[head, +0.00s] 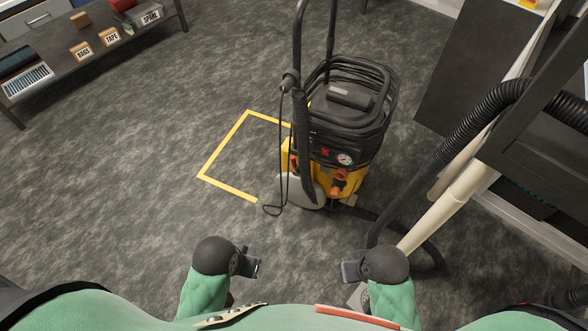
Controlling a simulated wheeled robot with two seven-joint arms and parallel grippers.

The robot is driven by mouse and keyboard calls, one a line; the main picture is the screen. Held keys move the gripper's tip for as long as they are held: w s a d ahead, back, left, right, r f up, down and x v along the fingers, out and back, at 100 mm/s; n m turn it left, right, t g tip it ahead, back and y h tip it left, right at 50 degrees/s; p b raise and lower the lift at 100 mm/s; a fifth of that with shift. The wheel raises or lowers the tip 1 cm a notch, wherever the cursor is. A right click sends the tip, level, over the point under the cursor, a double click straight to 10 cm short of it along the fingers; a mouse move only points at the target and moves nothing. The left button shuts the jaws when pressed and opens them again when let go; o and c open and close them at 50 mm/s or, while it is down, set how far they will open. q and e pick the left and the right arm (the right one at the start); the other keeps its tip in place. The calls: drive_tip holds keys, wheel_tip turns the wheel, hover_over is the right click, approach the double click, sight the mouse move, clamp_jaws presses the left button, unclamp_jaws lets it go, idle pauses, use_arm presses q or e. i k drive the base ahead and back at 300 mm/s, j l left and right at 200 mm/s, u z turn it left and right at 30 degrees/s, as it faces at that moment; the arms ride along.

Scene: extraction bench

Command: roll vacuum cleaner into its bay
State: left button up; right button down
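The black and yellow vacuum cleaner (352,118) stands upright on the grey floor, right of centre in the head view. It has a tall black handle, a gauge and a coiled cable. The bay is a yellow tape outline (223,145) on the floor at its left. The outline's right part is hidden behind the cleaner, so I cannot tell how far the cleaner overlaps it. My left gripper (254,267) and my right gripper (347,272) are low in front of me, facing each other, apart from the cleaner. Their finger gaps are not clear.
A black ribbed hose (455,138) and a pale duct (450,205) run by the dark bench (540,150) at right, close to the cleaner. A low shelf (60,75) with labelled boxes stands at upper left. The floor left of the outline is clear.

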sight(348, 116)
drive_tip(key=i+j+z, duration=0.15)
drive_tip(key=j, duration=0.2)
drive_tip(key=i+j+z, duration=0.15)
drive_tip(key=j, duration=0.25)
drive_tip(key=i+j+z, duration=0.15)
drive_tip(key=j, duration=0.3)
drive_tip(key=i+j+z, duration=0.15)
drive_tip(key=j, duration=0.25)
drive_tip(key=i+j+z, duration=0.15)
drive_tip(key=j, duration=0.3)
